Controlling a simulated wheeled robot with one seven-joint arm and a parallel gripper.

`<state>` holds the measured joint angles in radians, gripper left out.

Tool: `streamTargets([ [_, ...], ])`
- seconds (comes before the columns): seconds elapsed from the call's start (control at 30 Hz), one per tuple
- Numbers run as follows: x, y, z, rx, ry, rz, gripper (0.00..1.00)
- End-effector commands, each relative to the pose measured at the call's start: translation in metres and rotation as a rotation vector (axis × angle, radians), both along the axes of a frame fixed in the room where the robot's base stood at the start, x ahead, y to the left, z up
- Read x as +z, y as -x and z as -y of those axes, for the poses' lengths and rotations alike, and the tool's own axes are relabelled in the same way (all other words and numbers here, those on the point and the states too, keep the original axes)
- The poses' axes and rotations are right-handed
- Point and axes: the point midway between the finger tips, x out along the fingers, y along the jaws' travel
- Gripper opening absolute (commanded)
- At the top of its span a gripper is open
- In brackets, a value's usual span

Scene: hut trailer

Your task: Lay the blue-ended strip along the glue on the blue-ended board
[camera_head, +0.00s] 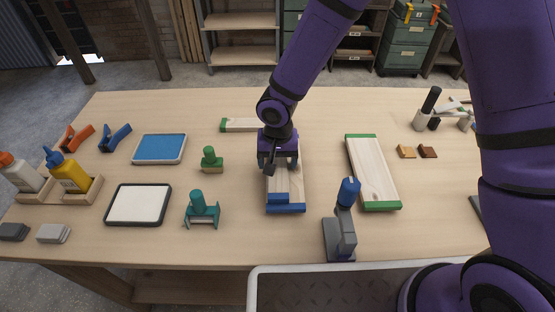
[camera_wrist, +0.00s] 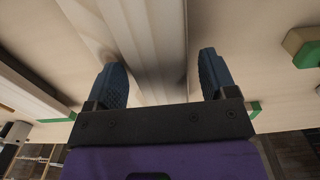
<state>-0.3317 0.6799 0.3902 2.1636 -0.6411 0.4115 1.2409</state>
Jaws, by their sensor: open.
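The blue-ended board (camera_head: 297,190) lies lengthwise on the table, its near blue end toward me. The blue-ended strip (camera_head: 279,184) lies on top of it, along its length, with its blue near end just behind the board's. My gripper (camera_head: 281,167) is over the far part of the board and hides the far ends of both. In the wrist view my gripper (camera_wrist: 162,82) is open, its two dark fingers apart on either side of the pale wood strip (camera_wrist: 150,40). The strip is not gripped. No glue shows.
A green-ended board (camera_head: 372,175) lies to the right and a green-ended strip (camera_head: 239,125) behind left. A blue-topped grey tool (camera_head: 340,230) stands near the front edge. Green-handled tools (camera_head: 202,210) (camera_head: 211,160) stand left. Glue bottles (camera_head: 68,174) are far left.

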Motion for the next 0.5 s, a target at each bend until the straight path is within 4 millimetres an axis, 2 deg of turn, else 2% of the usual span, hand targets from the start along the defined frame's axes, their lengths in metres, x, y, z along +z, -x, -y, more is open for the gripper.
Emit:
streamTargets([
  [0.17,0.020,-0.001,0.000,-0.002,-0.002,0.004,0.78],
  [0.5,0.087,-0.001,0.000,-0.003,-0.002,0.005,0.78],
])
